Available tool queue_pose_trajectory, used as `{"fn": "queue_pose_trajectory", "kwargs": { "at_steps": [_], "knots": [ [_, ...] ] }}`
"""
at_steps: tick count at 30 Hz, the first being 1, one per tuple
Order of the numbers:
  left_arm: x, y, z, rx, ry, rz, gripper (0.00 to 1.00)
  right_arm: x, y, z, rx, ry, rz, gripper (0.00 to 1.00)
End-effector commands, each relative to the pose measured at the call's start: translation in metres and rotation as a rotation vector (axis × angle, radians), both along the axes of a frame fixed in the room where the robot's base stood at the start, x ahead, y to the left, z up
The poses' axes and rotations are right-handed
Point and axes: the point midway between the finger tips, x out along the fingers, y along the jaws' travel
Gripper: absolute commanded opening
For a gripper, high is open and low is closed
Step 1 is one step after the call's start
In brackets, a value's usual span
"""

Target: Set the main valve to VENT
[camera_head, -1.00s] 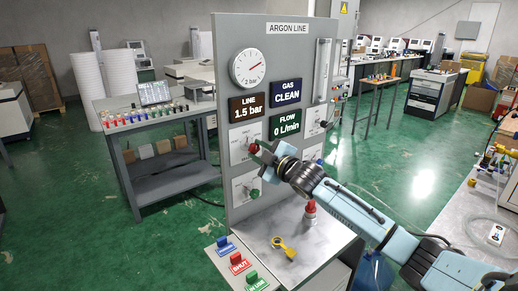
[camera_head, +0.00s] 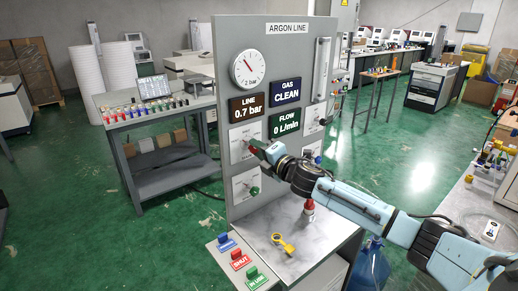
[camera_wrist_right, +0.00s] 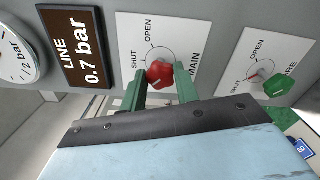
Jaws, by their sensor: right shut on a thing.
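The main valve is a red knob (camera_wrist_right: 159,73) on a white plate marked SHUT, OPEN and MAIN in the right wrist view. No VENT mark is readable there. In the head view its plate (camera_head: 238,139) is on the grey panel, and the gripper largely covers the knob. My right gripper (camera_wrist_right: 160,86) has a green finger on each side of the knob and is shut on it; it also shows in the head view (camera_head: 254,147). The line display (camera_head: 249,107) reads 0.7 bar. The gauge (camera_head: 249,69) needle points up and left. My left gripper is not in view.
A green knob (camera_wrist_right: 278,85) is on the neighbouring plate. Below the panel, a shelf holds a yellow tool (camera_head: 283,243) and a red-topped part (camera_head: 308,206). Blue, red (camera_head: 238,257) and green tags are at its left. A gas display (camera_head: 286,92) reads CLEAN.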

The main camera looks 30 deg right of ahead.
Motion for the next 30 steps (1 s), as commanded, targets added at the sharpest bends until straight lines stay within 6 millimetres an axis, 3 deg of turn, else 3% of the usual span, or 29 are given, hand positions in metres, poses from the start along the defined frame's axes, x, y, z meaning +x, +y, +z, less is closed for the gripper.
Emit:
{"fn": "queue_pose_trajectory", "kwargs": {
  "at_steps": [12,30],
  "knots": [
    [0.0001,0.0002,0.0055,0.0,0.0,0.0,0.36,0.0,0.0004,0.0008,-0.225,-0.017,0.001,0.08],
    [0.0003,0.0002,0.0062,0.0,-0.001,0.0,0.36,0.0,0.0005,0.0002,-0.27,-0.021,0.001,0.08]
  ]
}}
